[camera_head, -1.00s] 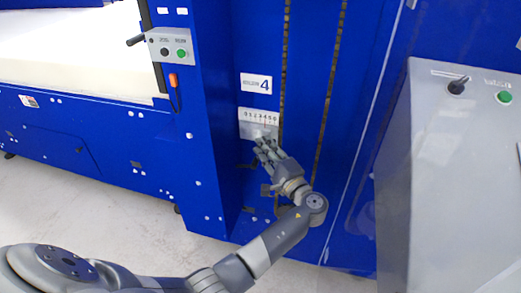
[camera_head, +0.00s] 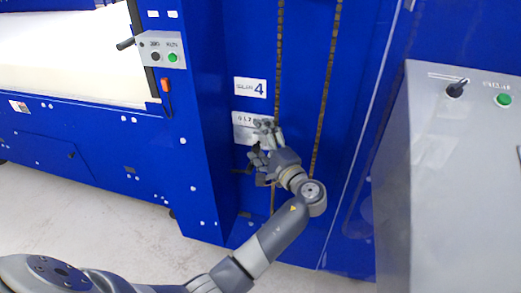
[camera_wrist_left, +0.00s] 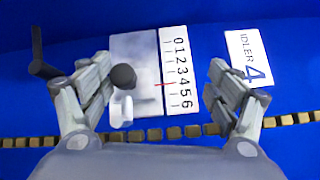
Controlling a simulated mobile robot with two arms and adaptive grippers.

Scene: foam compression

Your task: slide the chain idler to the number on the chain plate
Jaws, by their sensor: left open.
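The chain plate (camera_head: 243,118) is a white number scale on the blue machine front. It also shows in the left wrist view (camera_wrist_left: 179,95) with numbers 0 to 6 and a red pointer line (camera_wrist_left: 165,85) near the 4. The idler's grey plate (camera_wrist_left: 138,50) lies beside the scale, with a dark round knob (camera_wrist_left: 123,77) and a white peg (camera_wrist_left: 121,111). A label, IDLER 4 (camera_head: 250,87), is above the scale in the head view. My left gripper (camera_head: 258,142) is open, its fingers on either side of the knob and scale, hiding the scale's right part there. My right gripper is out of view.
A chain (camera_wrist_left: 150,135) runs close past the scale, under the gripper's palm side in the wrist view. A black lever (camera_wrist_left: 40,55) is near the left finger. A grey control cabinet (camera_head: 435,190) stands at right. A button box (camera_head: 161,49) is at upper left.

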